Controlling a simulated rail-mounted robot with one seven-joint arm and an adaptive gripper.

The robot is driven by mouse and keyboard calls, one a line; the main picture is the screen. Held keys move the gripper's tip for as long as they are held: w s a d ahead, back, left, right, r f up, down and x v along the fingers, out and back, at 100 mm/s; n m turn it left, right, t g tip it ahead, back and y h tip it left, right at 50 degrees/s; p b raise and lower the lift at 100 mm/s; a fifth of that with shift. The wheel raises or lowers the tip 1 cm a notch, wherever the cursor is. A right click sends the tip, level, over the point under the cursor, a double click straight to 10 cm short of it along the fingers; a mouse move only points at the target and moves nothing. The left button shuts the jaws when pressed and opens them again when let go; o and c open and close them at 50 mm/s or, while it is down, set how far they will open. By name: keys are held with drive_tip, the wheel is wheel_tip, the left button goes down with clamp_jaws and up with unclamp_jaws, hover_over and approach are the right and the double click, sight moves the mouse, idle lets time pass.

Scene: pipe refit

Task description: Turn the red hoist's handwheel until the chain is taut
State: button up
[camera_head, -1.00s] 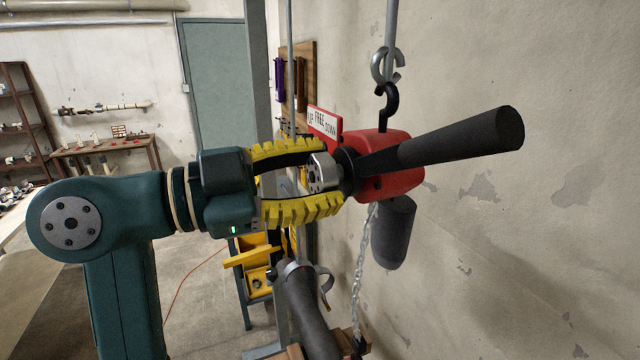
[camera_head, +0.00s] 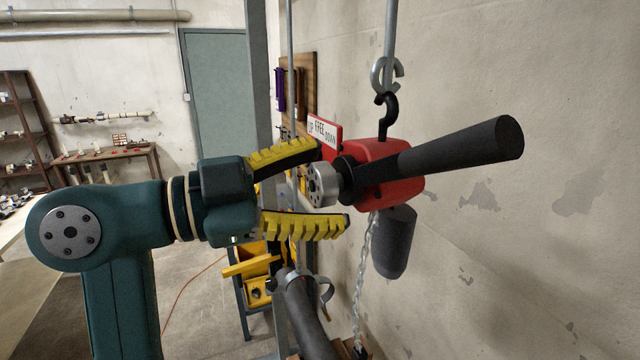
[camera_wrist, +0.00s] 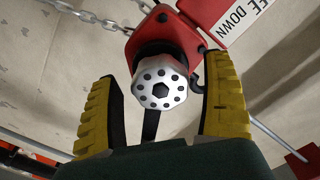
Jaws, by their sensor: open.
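The red hoist (camera_head: 398,186) hangs from a hook on a rod, with a long black lever (camera_head: 455,145) pointing right. Its silver handwheel (camera_head: 321,185) sits on the left side; the wrist view shows the wheel's face (camera_wrist: 160,86) with a ring of holes. My gripper (camera_head: 334,184) is open, its yellow-backed fingers above and below the wheel in the head view. In the wrist view my gripper (camera_wrist: 164,78) has a finger on each side, with gaps to the wheel. The chain (camera_head: 365,270) hangs below the hoist; its tautness is hard to judge.
A sign (camera_head: 324,132) reading UP, FREE, DOWN is on the hoist. A dark grey cylinder (camera_head: 396,242) hangs beneath it. A dark pipe (camera_head: 305,315) with a ring clamp lies below. The wall is close at right; a grey post (camera_head: 258,90) stands behind my gripper.

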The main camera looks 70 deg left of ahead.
drive_tip(key=s+d, duration=0.1)
drive_tip(key=s, duration=1.1)
drive_tip(key=shift+d, duration=0.2)
